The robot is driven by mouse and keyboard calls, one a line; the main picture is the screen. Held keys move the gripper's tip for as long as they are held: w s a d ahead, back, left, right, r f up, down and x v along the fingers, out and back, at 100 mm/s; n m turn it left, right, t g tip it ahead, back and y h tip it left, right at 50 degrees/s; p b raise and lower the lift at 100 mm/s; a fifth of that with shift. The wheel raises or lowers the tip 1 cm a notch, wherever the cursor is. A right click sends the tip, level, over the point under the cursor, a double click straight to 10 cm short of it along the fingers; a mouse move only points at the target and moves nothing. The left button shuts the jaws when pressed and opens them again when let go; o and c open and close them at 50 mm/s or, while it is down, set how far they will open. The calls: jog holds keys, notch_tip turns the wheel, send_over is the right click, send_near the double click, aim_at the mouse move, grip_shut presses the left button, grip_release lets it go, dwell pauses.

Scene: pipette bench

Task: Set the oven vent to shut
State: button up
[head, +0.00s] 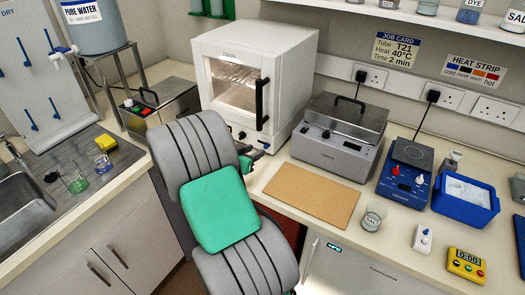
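The white oven (286,50) stands on the corner of the bench in the head view. Its glass door (232,84) is closed, with a black upright handle (262,103) at its right. Small controls (242,135) sit on the strip below the door, partly hidden by my arm. I cannot make out which part is the vent or how it is set. My arm covers the view in front of the oven.
A grey lidded water bath (339,143) stands right of the oven, with a tan board (312,195) in front. A metal box (160,107) stands to the left. A blue hotplate (405,180), blue tub (465,204), glass beaker (373,217) and yellow timer (466,264) are at right.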

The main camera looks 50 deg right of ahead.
aim_at(265, 146)
jog(key=p+x, duration=0.1)
jog(key=x, duration=0.5)
jog(key=shift+d+f, duration=0.1)
jog(key=shift+d, duration=0.05)
jog(key=shift+c, duration=0.4)
grip_shut()
dwell(0.7)
